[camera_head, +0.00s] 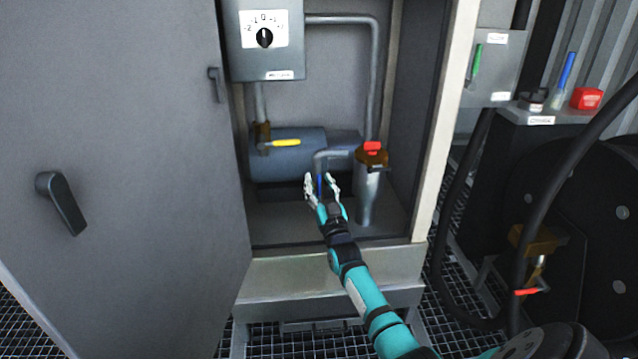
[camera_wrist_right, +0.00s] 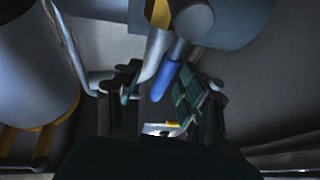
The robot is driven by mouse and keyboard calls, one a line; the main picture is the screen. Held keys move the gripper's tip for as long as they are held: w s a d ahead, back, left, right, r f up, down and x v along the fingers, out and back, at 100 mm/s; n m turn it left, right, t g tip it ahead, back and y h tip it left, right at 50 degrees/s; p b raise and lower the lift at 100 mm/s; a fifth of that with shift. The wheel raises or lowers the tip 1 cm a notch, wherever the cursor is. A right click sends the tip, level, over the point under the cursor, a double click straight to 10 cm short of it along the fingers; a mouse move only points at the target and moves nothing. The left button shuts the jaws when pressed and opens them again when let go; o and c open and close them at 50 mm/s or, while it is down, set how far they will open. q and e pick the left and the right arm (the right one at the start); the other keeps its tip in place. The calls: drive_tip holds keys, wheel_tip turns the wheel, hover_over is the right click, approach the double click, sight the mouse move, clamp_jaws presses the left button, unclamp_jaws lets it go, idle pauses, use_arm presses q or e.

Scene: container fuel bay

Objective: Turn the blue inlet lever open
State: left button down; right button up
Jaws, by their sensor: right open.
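The blue inlet lever (camera_head: 319,183) shows as a small blue strip between the fingers of my right gripper (camera_head: 322,186), low in the open cabinet. In the right wrist view the blue lever (camera_wrist_right: 165,80) is a short blue grip between the two dark fingers of my right gripper (camera_wrist_right: 158,88). The fingers are apart, one on each side of it, and I see a gap to the right finger. Whether the left finger touches it I cannot tell. The lever's pivot is hidden. My left gripper is not in view.
A yellow lever (camera_head: 285,143) sits on the grey pump cylinder (camera_head: 290,165). A red-handled valve (camera_head: 372,147) stands right of my gripper. A rotary switch box (camera_head: 264,40) hangs above. The cabinet door (camera_head: 130,130) stands open at left. A hose reel (camera_head: 590,210) is at right.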

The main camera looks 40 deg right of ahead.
drive_tip(key=v, duration=1.2)
